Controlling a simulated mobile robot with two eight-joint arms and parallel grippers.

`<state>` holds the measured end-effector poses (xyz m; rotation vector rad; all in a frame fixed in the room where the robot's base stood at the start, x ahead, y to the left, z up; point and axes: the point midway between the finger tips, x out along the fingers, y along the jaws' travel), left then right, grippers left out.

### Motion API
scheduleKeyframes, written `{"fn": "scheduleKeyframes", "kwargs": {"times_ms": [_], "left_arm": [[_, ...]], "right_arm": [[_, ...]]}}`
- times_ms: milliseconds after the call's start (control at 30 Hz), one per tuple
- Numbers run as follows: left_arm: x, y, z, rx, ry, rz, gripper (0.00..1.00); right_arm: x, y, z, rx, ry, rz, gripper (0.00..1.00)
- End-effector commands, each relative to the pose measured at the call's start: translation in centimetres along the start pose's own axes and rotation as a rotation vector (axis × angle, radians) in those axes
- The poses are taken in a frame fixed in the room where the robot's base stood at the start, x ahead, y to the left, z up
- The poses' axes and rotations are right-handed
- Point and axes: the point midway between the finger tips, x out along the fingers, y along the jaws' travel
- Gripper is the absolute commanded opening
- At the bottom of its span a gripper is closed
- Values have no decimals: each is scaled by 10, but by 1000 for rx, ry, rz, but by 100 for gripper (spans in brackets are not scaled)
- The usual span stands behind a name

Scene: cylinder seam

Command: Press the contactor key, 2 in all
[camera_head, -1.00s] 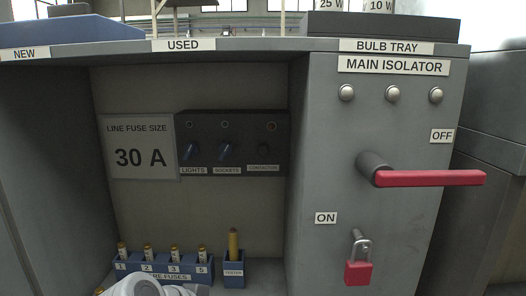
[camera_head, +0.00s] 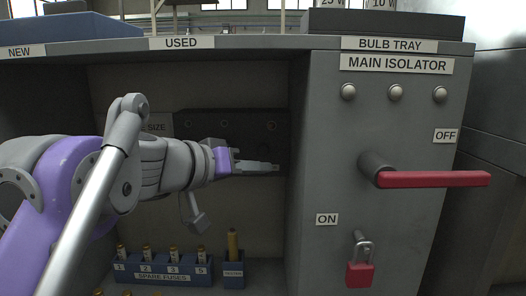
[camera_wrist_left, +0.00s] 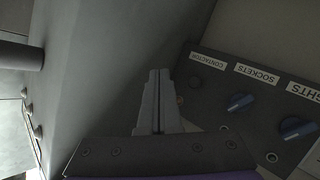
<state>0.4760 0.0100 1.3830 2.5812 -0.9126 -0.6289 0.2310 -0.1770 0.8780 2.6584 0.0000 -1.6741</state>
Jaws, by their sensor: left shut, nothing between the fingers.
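My left gripper (camera_head: 276,168) reaches in from the left in the head view, its fingers shut and empty in front of the dark switch panel (camera_head: 200,124). The arm and gripper cover the contactor key and the knobs there. In the left wrist view the shut fingertips (camera_wrist_left: 159,74) are just left of the panel's contactor end. The dark, round contactor key (camera_wrist_left: 195,82) shows faintly beside the CONTACTOR label (camera_wrist_left: 208,61). I cannot tell whether the fingers touch anything. My right gripper is not in view.
The grey main isolator cabinet (camera_head: 330,120) stands close right of the gripper, with a red handle (camera_head: 432,179) and a red padlock (camera_head: 360,274). Blue SOCKETS (camera_wrist_left: 240,102) and LIGHTS (camera_wrist_left: 290,127) knobs are beside the key. A spare fuse rack (camera_head: 160,277) and tester holder (camera_head: 234,281) stand below.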

Motion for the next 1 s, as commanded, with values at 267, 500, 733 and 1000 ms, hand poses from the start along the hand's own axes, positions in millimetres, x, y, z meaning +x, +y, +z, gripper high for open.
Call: {"fn": "scheduleKeyframes", "kwargs": {"times_ms": [267,500,733,1000], "left_arm": [[4,-3,-2,0,-1,0,0],[24,-17,-17,0,-1,0,0],[45,-33,-35,1,0,-1,0],[59,-43,-44,0,0,-1,0]], "right_arm": [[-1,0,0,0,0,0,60],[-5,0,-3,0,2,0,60],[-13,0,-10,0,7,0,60],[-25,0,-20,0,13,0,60]]}}
